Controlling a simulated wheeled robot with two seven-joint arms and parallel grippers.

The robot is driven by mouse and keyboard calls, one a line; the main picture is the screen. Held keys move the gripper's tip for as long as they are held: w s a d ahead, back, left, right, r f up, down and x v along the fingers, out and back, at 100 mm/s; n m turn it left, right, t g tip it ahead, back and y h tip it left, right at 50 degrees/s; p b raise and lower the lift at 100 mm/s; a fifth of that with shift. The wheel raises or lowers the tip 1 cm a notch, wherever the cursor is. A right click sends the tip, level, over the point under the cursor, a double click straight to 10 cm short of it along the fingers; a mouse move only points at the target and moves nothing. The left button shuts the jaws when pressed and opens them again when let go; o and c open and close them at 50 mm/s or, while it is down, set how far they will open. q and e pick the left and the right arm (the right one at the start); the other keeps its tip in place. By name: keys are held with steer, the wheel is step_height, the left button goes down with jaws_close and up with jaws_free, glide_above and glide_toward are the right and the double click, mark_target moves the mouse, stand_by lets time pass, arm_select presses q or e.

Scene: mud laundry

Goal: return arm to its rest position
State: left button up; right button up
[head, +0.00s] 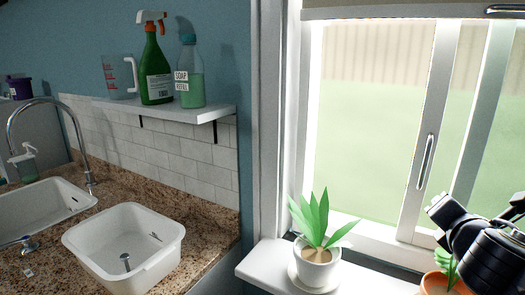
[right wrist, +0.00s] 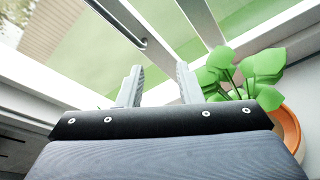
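My right arm shows as a dark jointed shape at the lower right of the head view, in front of the window and over the plant at that end of the sill. In the right wrist view my right gripper (right wrist: 158,84) has its two grey fingers apart with nothing between them. They point toward the window, and the green leaves (right wrist: 240,75) of a plant in an orange pot (right wrist: 288,128) are just right of the fingers. I cannot tell whether they touch. My left arm and gripper are in neither view.
A white-potted plant (head: 318,268) stands on the white windowsill (head: 262,264). The window handle (head: 426,162) is upright on the frame. At left are a counter with a white tub (head: 82,238) and sink (head: 22,205), and a shelf (head: 205,114) with a green spray bottle (head: 157,70).

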steer(key=s+a+f+m+g+y, duration=0.2)
steer(key=s+f+m+g, duration=0.1)
steer(key=s+f+m, duration=0.55)
steer(key=s+a+f+m+g+y, duration=0.5)
steer(key=s+a+f+m+y, duration=0.3)
steer(key=a+m, duration=0.8)
steer(key=s+f+m, duration=0.1)
steer(key=s+f, duration=0.2)
steer(key=f, duration=0.2)
steer(key=shift+f, duration=0.3)
steer(key=shift+s+d, duration=0.15)
